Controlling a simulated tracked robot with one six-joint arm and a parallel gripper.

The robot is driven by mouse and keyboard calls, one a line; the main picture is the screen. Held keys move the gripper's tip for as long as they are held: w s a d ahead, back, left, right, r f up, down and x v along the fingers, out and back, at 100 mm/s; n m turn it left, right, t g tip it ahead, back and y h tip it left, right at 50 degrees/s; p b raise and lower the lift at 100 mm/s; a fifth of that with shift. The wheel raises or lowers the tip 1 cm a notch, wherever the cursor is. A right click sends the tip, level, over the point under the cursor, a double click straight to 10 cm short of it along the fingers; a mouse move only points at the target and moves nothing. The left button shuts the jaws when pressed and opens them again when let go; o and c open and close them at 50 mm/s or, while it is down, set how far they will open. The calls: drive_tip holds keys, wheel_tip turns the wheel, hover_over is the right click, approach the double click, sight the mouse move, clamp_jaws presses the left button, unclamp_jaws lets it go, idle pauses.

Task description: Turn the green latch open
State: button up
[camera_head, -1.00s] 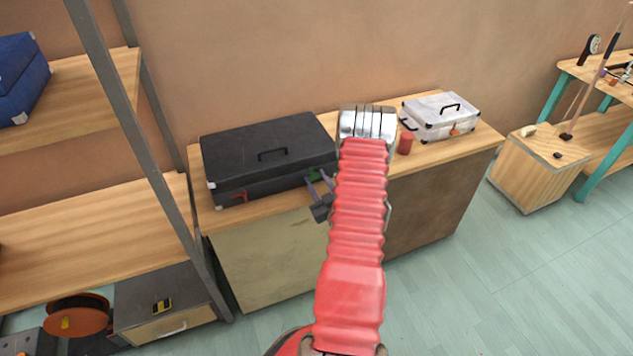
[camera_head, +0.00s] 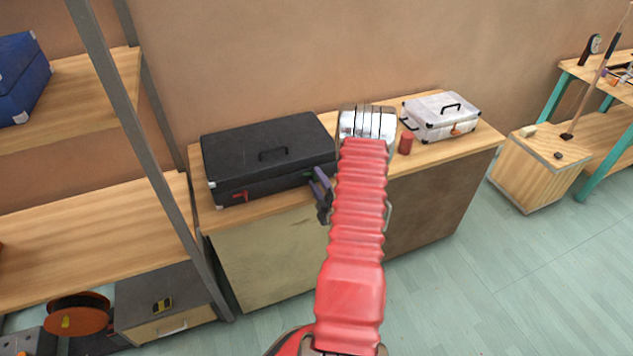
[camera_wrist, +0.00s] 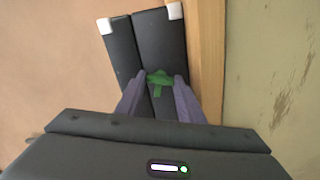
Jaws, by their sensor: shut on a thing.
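The black case (camera_head: 265,155) lies closed on the wooden cabinet top, with a handle on its lid. The green latch (camera_wrist: 160,84) is on the case's front at the lid seam; in the wrist view it has a wide part between my fingers and a narrow stem. My gripper (camera_wrist: 160,76) is shut on the green latch, one finger on each side. In the head view my gripper (camera_head: 319,186) is at the right part of the case front, seen edge-on, and it and my arm hide most of the latch.
A red latch (camera_head: 241,196) is on the case's left front. A grey shelf post (camera_head: 140,145) rises at left.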

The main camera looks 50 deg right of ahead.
drive_tip(key=shift+w+a+f+n, duration=0.1)
drive_tip(key=shift+a+n, duration=0.05)
drive_tip(key=shift+n, duration=0.85)
drive_tip(key=shift+w+a+f+n, duration=0.1)
drive_tip(key=shift+a+n, duration=0.05)
drive_tip(key=shift+n, duration=0.85)
drive_tip(key=o, duration=0.8)
drive_tip(key=shift+o, duration=1.3)
drive_tip(key=shift+s+d, duration=0.1)
drive_tip(key=shift+d, duration=0.05)
drive_tip(key=shift+s, duration=0.1)
drive_tip(key=v, duration=1.3)
drive_tip(key=shift+s, duration=0.25)
